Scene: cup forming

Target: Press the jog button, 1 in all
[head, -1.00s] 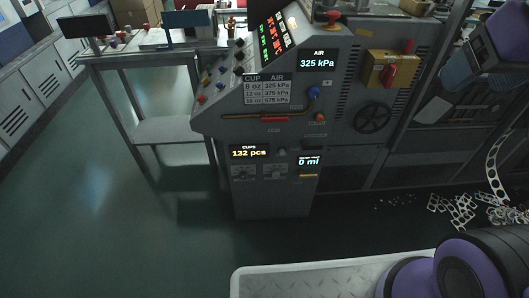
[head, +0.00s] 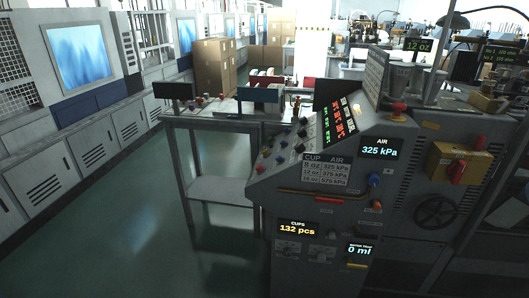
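The grey machine (head: 400,200) stands at the right of the head view. Its sloped control panel (head: 278,152) faces left and carries several small red, blue, dark and pale buttons and knobs. Their labels are too small to read, so I cannot tell which one is the jog button. A red button (head: 260,169) sits at the panel's lower left edge. The front shows an AIR display (head: 379,149) reading 325 kPa and a CUPS display (head: 297,229) reading 132 pcs. My gripper is not in view.
A table (head: 205,120) with small screens stands left of the machine. A yellow box with a red rotary switch (head: 457,169) and a black handwheel (head: 437,212) are on the machine's right. A red mushroom button (head: 398,108) sits on top. Green floor (head: 130,235) at the left is clear.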

